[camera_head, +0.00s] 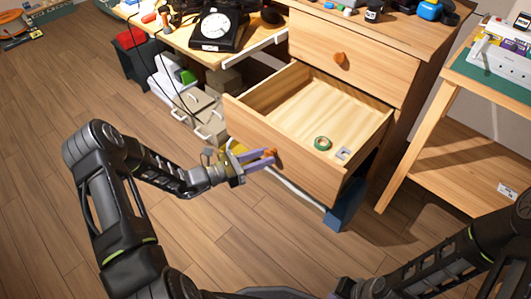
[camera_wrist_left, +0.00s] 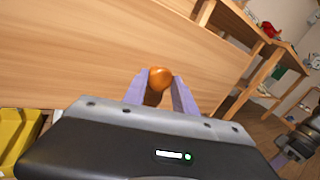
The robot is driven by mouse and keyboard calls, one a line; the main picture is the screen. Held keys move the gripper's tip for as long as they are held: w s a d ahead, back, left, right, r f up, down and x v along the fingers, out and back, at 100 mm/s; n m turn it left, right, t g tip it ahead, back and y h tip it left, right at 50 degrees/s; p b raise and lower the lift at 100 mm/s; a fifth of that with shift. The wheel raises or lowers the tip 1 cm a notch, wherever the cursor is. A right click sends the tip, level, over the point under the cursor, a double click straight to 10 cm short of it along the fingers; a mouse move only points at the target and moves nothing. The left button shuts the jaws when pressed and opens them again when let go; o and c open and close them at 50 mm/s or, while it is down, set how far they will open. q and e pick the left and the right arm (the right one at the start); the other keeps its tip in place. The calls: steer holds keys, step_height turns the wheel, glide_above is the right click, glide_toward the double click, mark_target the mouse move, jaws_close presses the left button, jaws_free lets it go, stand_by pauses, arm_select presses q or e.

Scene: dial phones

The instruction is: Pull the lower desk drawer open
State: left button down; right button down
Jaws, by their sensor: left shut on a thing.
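The lower desk drawer (camera_head: 290,160) stands well out of the desk in the head view. Its light wooden inside shows, with a green tape roll (camera_head: 322,143) and a small pale item (camera_head: 343,153) on its floor. My left gripper (camera_head: 270,158) is at the drawer's front face, shut on the orange round knob (camera_wrist_left: 159,77). In the left wrist view its two purple fingers sit on either side of the knob, and the drawer front (camera_wrist_left: 80,50) fills the upper left. My right arm enters at the lower right of the head view; its gripper is not seen.
The upper drawer (camera_head: 350,58) with its own orange knob is closed. A black dial phone (camera_head: 218,28) is on the desk at the top. A wooden side table (camera_head: 470,150) stands right. A bin and small cabinets are left of the drawer. The floor in front is clear.

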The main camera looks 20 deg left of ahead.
arm_select(q)
steer(key=c, duration=1.3)
jaws_free()
steer(key=p+v, duration=0.1)
steer(key=v, duration=0.6)
steer(key=shift+s+a, duration=0.25)
steer(key=shift+s, duration=0.1)
